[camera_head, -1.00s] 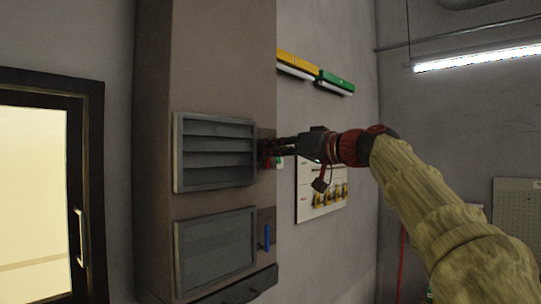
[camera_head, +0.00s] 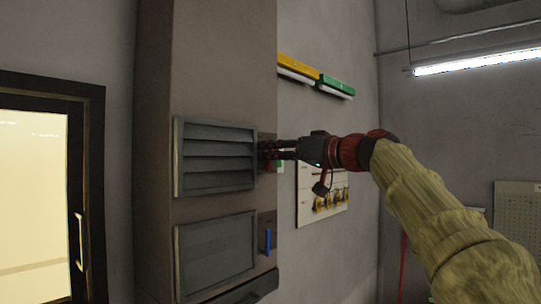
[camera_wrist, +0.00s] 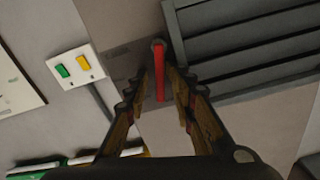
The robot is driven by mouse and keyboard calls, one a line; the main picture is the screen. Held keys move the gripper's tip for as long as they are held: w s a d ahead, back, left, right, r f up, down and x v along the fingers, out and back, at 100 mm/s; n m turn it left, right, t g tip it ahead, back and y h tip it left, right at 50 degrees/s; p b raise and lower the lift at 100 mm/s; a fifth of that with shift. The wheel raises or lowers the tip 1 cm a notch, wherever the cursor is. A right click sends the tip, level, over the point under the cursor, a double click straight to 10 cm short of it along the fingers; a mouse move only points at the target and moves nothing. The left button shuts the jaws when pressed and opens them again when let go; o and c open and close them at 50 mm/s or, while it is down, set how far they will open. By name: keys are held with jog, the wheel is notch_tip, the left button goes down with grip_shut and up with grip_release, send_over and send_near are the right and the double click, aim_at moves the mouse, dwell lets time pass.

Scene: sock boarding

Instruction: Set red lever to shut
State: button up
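The red lever (camera_wrist: 159,75) shows in the wrist view as a straight bar with its pivot at the upper end, beside the slatted vent (camera_wrist: 250,50). My gripper (camera_wrist: 158,92) has its two fingers apart, one on each side of the lever. I cannot tell whether either finger touches it. In the head view my gripper (camera_head: 268,150) is at the cabinet's right edge, beside the upper vent (camera_head: 215,157), and largely hides the lever. The upper vent's slats stand tilted with dark gaps between them.
A lower panel (camera_head: 215,255) with a blue lever (camera_head: 267,241) sits below. A switch plate with green and yellow buttons (camera_wrist: 75,66) is near the fingers. A white board (camera_head: 310,205) hangs on the wall behind my arm. A glazed door (camera_head: 85,190) stands at left.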

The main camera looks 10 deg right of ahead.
jog(key=v, duration=0.8)
